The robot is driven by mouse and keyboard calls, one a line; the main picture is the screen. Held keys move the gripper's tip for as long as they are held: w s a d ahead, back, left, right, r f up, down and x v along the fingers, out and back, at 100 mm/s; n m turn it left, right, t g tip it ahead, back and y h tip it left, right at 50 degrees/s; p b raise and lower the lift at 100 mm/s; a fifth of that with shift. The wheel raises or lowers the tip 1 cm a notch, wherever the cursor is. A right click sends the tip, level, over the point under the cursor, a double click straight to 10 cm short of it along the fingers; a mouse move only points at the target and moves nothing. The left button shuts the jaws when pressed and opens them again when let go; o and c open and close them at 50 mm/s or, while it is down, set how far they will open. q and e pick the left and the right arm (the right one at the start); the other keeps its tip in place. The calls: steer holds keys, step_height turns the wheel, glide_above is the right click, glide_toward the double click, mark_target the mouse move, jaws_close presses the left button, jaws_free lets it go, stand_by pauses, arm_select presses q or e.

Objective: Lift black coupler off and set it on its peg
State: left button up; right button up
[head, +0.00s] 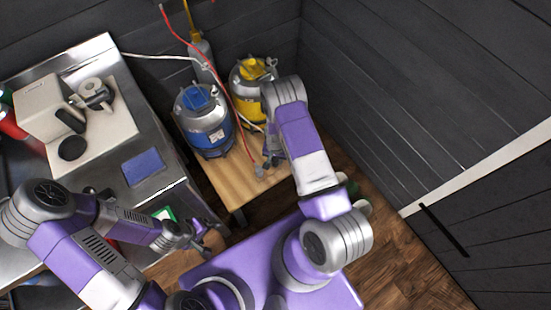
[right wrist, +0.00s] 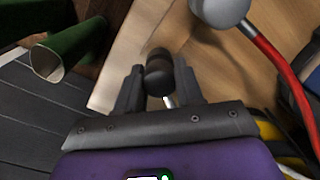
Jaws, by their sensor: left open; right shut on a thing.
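My right gripper (head: 270,160) is low over the wooden stand, in front of the yellow keg (head: 250,82). In the right wrist view its fingers (right wrist: 160,78) are shut on a black handle (right wrist: 158,72) with a metal stem. The rest of that piece is hidden, so I cannot tell if it is the black coupler. A grey coupler (head: 260,171) on a red hose lies at the stand's front; its rounded grey end (right wrist: 220,10) shows in the wrist view. My left gripper (head: 208,238) is open and empty beside the steel counter. I cannot make out a peg.
A blue keg (head: 204,122) stands on the wooden stand (head: 226,186), left of the yellow keg. A red hose (head: 215,78) crosses between them. The steel counter (head: 155,192) holds a white machine. A green cylinder (right wrist: 75,45) is near my right gripper. Dark walls close the right side.

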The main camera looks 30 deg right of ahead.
steer(key=o, duration=1.1)
steer(key=shift+o, duration=0.4)
steer(key=o, duration=0.5)
steer(key=shift+r+p, duration=2.45)
steer(key=shift+r, duration=1.1)
